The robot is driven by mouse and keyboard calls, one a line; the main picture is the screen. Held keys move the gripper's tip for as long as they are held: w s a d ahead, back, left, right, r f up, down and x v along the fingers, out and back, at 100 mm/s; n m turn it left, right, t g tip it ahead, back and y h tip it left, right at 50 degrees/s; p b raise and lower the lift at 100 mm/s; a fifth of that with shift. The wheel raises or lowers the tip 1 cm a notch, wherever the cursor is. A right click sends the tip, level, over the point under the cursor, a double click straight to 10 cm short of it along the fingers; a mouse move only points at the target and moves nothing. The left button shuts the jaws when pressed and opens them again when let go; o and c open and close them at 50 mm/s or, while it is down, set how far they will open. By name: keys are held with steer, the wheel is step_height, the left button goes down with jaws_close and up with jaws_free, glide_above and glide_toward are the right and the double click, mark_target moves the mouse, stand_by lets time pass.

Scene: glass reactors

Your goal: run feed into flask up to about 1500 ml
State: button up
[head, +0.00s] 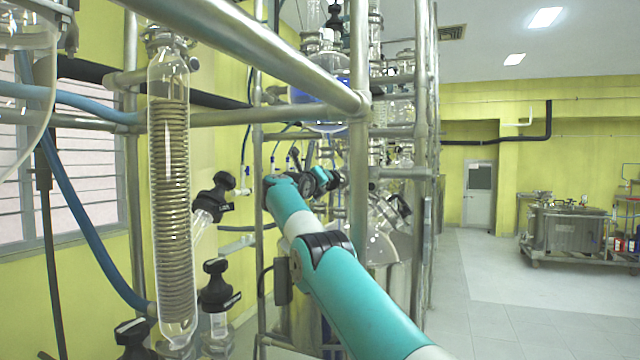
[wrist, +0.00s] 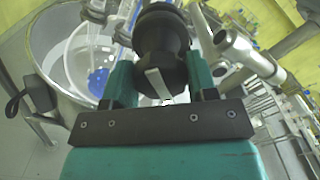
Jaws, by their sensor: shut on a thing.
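My gripper (wrist: 161,66) is shut on a black valve knob (wrist: 160,38), with one teal finger on each side of it. A white mark shows on the knob's front. In the head view my teal arm reaches away into the frame; a metal post partly hides the area around its far end, and I cannot make out the fingertips there. A round glass flask (head: 322,91) with blue liquid hangs high behind the post. Its volume marks are too small to read. In the wrist view a blue patch (wrist: 98,82) shows in or behind a large clear round vessel (wrist: 62,60) at left.
Metal frame pipes (head: 245,50) cross close above and beside my arm. A tall glass coil condenser (head: 170,200) stands at left, with black-knobbed valves (head: 216,280) beside it and a blue hose (head: 85,225). Open floor (head: 500,290) lies at right, with a steel tank (head: 570,228) farther back.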

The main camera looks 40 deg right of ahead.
steer(key=m, duration=0.4)
steer(key=shift+f+m, duration=0.15)
steer(key=shift+m, duration=0.15)
steer(key=m, duration=0.4)
steer(key=shift+s+d+p, duration=0.1)
steer(key=shift+p, duration=0.2)
steer(key=shift+m, duration=0.3)
steer(key=o, duration=0.9)
